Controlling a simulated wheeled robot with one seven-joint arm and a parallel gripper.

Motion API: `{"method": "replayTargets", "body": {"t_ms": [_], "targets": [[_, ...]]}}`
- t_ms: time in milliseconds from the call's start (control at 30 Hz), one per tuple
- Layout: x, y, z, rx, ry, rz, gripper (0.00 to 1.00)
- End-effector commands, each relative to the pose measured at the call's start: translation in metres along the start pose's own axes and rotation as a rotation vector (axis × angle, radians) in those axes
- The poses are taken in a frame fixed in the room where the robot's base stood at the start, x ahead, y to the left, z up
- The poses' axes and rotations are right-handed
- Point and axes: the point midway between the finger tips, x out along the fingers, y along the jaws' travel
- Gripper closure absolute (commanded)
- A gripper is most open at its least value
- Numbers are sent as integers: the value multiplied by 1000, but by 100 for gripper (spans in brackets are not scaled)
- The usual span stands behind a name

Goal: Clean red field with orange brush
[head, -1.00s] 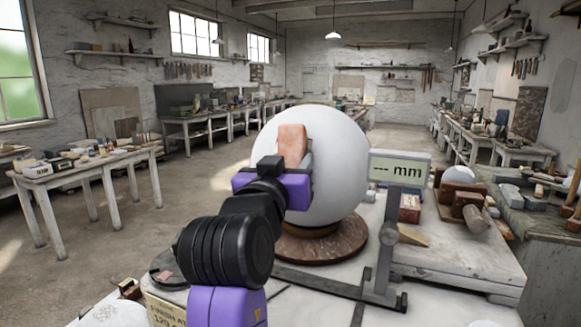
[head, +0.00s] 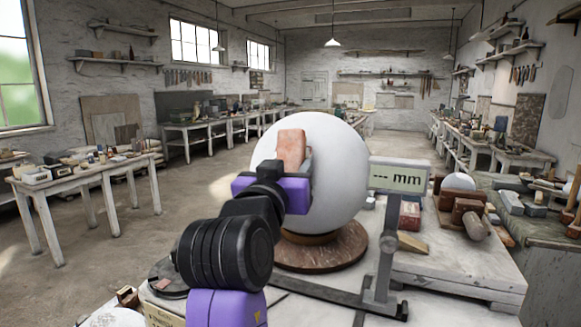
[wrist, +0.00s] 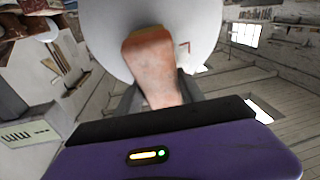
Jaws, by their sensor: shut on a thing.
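A large white plaster sphere (head: 340,185) rests on a round brown base (head: 345,250) in the head view, and fills the top of the wrist view (wrist: 105,35). My gripper (head: 294,168) is in front of the sphere, shut on a pinkish-orange block-shaped thing (head: 291,147), which seems to be the orange brush. It also shows in the wrist view (wrist: 152,70), between the dark fingers. No bristles show, and I cannot tell whether it touches the sphere.
A gauge with a "--- mm" display (head: 399,176) stands right of the sphere on the white bench. Wooden blocks and a mallet-like tool (head: 468,215) lie further right. A side table with clutter (head: 85,172) stands left, with open floor between.

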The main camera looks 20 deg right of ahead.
Motion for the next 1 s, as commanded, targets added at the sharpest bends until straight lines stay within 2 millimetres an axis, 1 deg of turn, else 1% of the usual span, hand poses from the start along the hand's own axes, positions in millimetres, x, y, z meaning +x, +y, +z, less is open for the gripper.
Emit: {"method": "replayTargets", "body": {"t_ms": [33,267,500,567,867,1000], "targets": [[-2,0,5,1,2,0,100],[-4,0,9,1,2,0,100],[-9,0,25,-1,1,0,100],[-10,0,27,0,1,0,100],[-10,0,26,0,1,0,100],[-8,0,21,1,1,0,100]]}}
